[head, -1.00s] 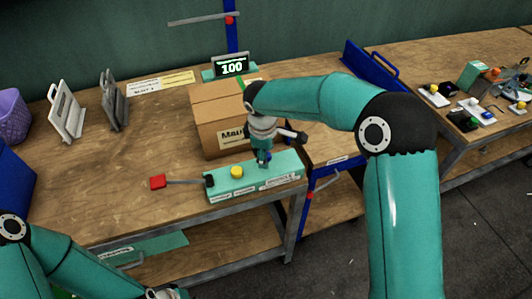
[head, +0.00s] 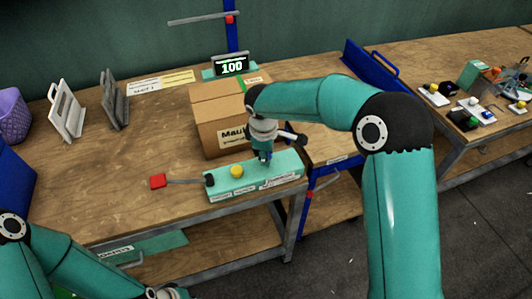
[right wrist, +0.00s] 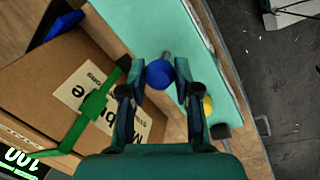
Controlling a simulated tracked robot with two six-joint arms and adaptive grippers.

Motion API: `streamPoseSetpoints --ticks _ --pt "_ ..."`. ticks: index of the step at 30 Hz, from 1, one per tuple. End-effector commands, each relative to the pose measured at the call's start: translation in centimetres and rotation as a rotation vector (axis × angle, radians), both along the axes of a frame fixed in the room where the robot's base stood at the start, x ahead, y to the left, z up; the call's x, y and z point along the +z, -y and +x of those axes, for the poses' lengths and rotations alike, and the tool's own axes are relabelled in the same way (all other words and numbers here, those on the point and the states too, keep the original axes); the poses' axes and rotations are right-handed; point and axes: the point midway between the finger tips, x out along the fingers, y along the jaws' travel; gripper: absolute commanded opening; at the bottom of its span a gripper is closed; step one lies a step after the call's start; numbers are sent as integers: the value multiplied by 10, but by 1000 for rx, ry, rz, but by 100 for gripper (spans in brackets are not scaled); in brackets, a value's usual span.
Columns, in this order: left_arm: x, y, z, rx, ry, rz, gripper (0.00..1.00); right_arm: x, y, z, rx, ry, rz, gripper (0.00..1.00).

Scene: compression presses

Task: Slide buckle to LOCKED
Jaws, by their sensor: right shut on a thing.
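The teal control box (head: 252,176) lies along the front of the bench, with white labels too small to read. My right gripper (head: 264,157) points down over its right part. In the right wrist view, the right gripper (right wrist: 160,82) is shut on a round blue knob (right wrist: 159,74), with a finger on each side. A grey stem shows beside the knob. Which labelled position the knob is at cannot be told. My left gripper (head: 166,293) shows only partly at the bottom edge, so its fingers are hidden.
A cardboard box (head: 213,112) with a green strap (right wrist: 92,106) stands just behind the control box. A yellow button (head: 237,171) is left of my right gripper. A display (head: 232,65) reads 100.

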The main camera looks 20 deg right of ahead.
Motion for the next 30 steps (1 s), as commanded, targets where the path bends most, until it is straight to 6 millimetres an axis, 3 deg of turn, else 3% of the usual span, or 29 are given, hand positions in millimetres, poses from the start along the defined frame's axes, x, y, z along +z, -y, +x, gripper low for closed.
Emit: streamPoseSetpoints --ticks 4,12,20,21,25,30 --pt "-1 0 0 0 0 0 0 0 11 1 -4 3 0 0" --pt "-3 0 0 0 0 0 0 1 53 3 -3 4 1 0" --pt "-2 0 0 0 0 0 0 1 55 3 2 4 -3 0" --pt "-2 0 0 0 0 0 0 1 55 3 2 4 -3 33" --pt "-2 0 0 0 0 0 0 1 55 3 1 4 -3 54" --pt "-2 0 0 0 0 0 0 1 54 3 1 2 -2 57"
